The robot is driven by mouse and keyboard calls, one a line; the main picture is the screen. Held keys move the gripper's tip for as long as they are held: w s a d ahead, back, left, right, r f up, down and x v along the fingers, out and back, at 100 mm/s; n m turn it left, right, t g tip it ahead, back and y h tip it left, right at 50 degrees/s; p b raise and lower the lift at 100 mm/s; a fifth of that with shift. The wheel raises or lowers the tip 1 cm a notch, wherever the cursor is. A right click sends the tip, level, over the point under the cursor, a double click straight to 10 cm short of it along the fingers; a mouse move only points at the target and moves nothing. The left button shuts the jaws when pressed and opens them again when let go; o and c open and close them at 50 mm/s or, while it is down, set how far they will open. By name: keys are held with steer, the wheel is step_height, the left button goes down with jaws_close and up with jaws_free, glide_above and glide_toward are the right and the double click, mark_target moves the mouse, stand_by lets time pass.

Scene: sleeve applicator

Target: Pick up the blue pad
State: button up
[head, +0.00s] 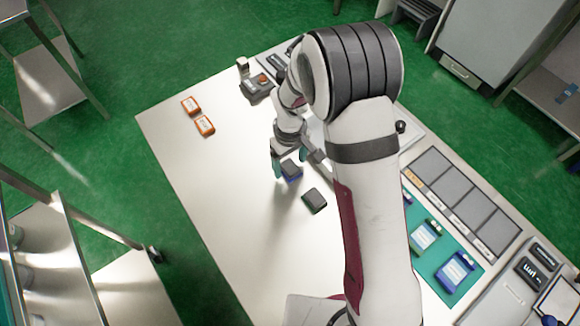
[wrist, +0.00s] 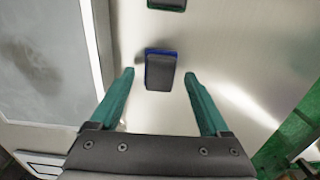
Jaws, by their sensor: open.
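The blue pad (head: 291,171) is a small block with a dark grey top and a blue edge, lying on the pale table. In the wrist view the blue pad (wrist: 160,72) sits between my two teal fingertips, with a gap on each side. My gripper (head: 287,162) is open and is over or beside the pad in the head view. My gripper also shows in the wrist view (wrist: 158,76), with nothing held. I cannot tell the exact height of the fingertips above the table.
A second dark pad (head: 314,200) lies close by; its edge looks green in the wrist view (wrist: 167,4). Two orange boxes (head: 205,125) lie at the left. The table's left front is clear.

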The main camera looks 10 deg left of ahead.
mark_target(292, 167)
steer(key=shift+f, duration=0.35)
jaws_close()
steer(key=shift+r, duration=0.1)
steer(key=r, duration=0.4)
steer(key=shift+d+r, duration=0.2)
steer(key=shift+d, duration=0.05)
steer(key=s+d+r, duration=0.1)
steer(key=d+r, duration=0.5)
steer(key=d, duration=0.5)
steer(key=shift+s+r, duration=0.2)
steer(key=shift+r, duration=0.05)
steer(key=shift+d, duration=0.1)
